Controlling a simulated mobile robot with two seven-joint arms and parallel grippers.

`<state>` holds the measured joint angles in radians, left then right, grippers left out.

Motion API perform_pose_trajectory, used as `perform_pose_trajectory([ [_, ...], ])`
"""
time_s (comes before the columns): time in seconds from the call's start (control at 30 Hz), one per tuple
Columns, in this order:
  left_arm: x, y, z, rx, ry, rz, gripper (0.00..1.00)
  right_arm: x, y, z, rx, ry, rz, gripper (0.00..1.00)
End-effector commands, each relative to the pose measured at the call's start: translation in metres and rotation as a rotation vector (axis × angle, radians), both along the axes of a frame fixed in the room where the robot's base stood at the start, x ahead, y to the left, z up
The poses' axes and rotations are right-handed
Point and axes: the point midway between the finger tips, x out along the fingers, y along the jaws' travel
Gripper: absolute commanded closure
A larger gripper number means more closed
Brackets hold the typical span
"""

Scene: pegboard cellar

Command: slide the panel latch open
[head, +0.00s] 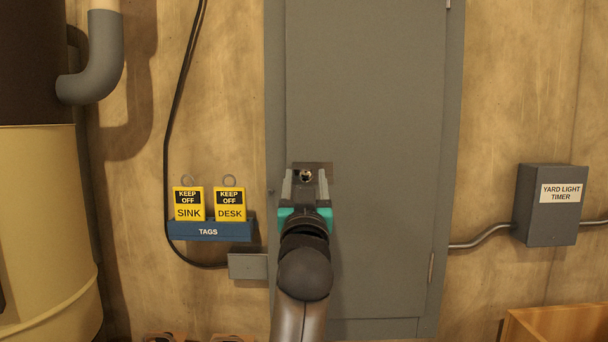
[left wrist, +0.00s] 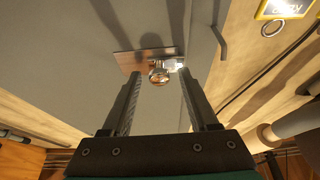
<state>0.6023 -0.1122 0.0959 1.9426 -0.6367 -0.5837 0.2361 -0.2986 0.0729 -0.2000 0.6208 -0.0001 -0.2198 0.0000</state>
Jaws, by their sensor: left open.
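The grey panel door (head: 375,100) stands shut in its frame in the head view. Its latch (head: 306,176), a small metal plate with a round knob, sits near the door's left edge, partly hidden by my gripper. My left gripper (head: 306,186) is in front of the latch, fingers pointing at it. In the left wrist view the latch's shiny knob (left wrist: 159,76) shows on its plate (left wrist: 130,60), beyond and between the tips of my open left gripper (left wrist: 158,78). The fingers appear empty; I cannot tell whether they touch the latch. My right gripper is not in view.
A blue tag holder (head: 210,231) with two yellow tags, SINK (head: 188,204) and DESK (head: 230,205), hangs left of the door. A tan tank (head: 45,220) stands far left, a wooden box (head: 555,322) at lower right.

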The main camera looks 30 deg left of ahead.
Motion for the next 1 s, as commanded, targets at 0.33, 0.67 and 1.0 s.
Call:
perform_pose_trajectory([
  [0.33, -0.0005, -0.0009, 0.0012, 0.000, 0.000, 0.000, 0.40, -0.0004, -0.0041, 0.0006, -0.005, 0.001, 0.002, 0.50],
  [0.67, -0.0004, -0.0008, 0.0010, 0.000, 0.001, 0.000, 0.75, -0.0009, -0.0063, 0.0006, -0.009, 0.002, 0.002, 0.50],
  [1.0, -0.0003, -0.0007, 0.0009, 0.000, 0.001, 0.000, 1.00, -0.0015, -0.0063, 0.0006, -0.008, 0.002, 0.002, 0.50],
])
